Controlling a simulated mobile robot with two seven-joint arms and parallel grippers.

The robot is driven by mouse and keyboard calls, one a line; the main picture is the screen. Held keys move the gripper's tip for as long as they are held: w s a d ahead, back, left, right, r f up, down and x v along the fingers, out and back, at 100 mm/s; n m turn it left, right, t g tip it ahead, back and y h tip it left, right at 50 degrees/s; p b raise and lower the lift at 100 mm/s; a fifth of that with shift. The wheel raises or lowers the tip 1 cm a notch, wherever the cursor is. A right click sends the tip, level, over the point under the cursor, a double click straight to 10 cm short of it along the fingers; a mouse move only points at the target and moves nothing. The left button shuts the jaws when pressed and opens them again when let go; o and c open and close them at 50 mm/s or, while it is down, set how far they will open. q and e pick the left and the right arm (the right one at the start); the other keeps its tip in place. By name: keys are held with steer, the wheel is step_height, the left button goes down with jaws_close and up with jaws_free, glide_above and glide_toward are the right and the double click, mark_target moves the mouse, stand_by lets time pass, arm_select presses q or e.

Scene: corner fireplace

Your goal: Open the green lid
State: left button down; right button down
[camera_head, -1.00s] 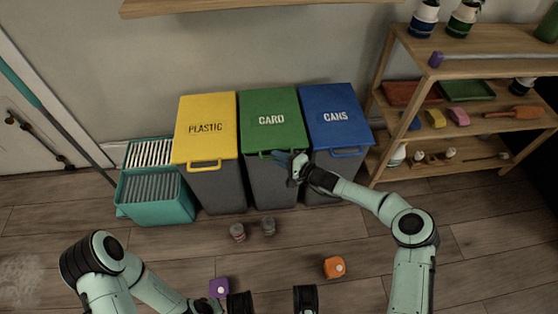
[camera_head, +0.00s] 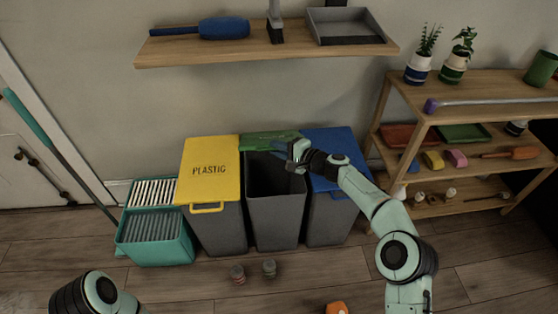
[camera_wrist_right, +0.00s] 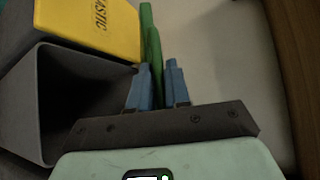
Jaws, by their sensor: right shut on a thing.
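The green lid (camera_head: 268,141) of the middle bin is raised and tilted back toward the wall. The dark grey bin (camera_head: 275,215) under it is uncovered, and its inside shows. My right gripper (camera_head: 290,148) is shut on the lid's front edge at the handle; in the right wrist view the gripper's blue fingers (camera_wrist_right: 158,84) are at the green lid (camera_wrist_right: 151,45), seen edge-on. The contact itself is partly hidden. My left arm shows at the lower left, but its gripper is out of view.
The yellow PLASTIC lid (camera_head: 210,168) is shut on the left and the blue lid (camera_head: 328,150) is shut on the right. A teal crate (camera_head: 155,245) stands at far left. A wall shelf (camera_head: 290,52) hangs above.

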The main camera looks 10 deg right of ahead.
arm_select(q)
steer(key=shift+s, duration=0.1)
arm_select(e)
steer(key=shift+w+r, duration=0.35)
steer(key=shift+r, duration=0.1)
steer(key=c, duration=1.2)
jaws_free()
steer(key=shift+d, duration=0.1)
